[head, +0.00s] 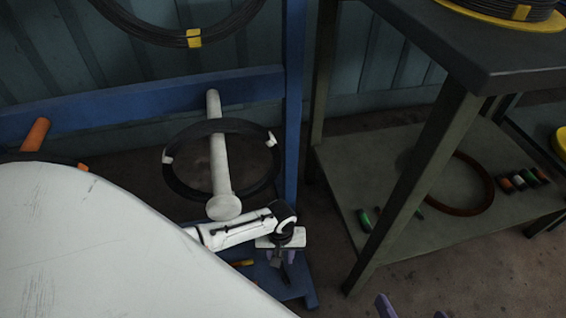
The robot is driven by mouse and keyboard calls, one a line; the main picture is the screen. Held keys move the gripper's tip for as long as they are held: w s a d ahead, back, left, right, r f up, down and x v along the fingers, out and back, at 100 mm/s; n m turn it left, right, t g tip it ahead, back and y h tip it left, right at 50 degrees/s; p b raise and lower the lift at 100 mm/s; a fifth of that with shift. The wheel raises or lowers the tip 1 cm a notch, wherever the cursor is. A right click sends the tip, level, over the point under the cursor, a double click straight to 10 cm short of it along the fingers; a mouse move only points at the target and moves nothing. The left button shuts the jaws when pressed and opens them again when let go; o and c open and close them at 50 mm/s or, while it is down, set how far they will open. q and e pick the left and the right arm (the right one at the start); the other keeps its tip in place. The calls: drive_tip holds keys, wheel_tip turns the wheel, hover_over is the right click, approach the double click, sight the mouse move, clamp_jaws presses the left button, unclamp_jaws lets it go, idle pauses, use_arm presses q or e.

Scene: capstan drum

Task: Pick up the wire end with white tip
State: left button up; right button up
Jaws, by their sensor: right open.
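No wire end with a white tip can be made out for certain. A black wire coil (180,189) hangs around a pale spool arm (218,160) on the blue rack, with small white pieces at its left and right sides; I cannot tell whether either is a wire end. My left gripper (281,268) points down just right of and below the spool arm's round end; its jaw state is unclear. Only the purple fingertips of my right gripper (412,309) show at the bottom edge, spread apart with nothing visible between them.
A large white curved surface (90,240) fills the lower left. A blue rack (170,95) stands behind. At right, a dark table (480,45) has a lower shelf (400,235) bearing a reddish-brown ring (487,178) and several small coloured rolls. Some floor shows bare between rack and table.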

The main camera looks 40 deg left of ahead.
use_arm(q)
drive_tip(key=shift+f, duration=0.8)
clamp_jaws()
